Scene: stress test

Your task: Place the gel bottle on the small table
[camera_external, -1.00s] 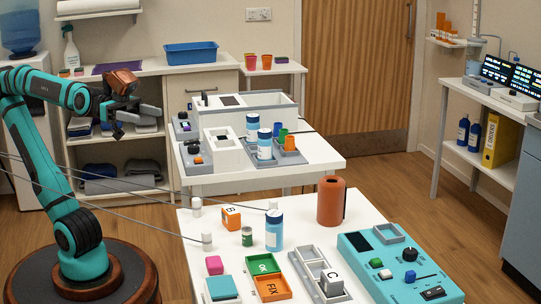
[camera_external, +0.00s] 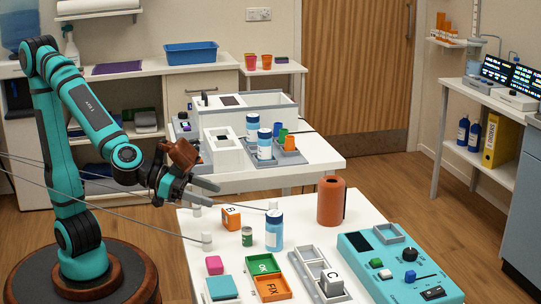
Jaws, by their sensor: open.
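A blue bottle with a pale label (camera_external: 274,231) stands upright on the white front table (camera_external: 375,215). Two similar blue bottles (camera_external: 264,144) (camera_external: 252,127) stand on the middle table's grey equipment. The labels are too small to read, so I cannot tell which is the gel bottle. A small white table (camera_external: 287,69) at the back, by the door, holds cups. My gripper (camera_external: 213,196) is open and empty, above the left far edge of the front table. It is left of the front blue bottle and apart from it.
Near the front bottle are an orange block (camera_external: 231,218), a small green can (camera_external: 247,237) and a tall brown cylinder (camera_external: 331,201). Orange and red cups (camera_external: 266,62) (camera_external: 251,62) occupy the small table's left part. Thin cables (camera_external: 110,222) run to white posts beside my arm.

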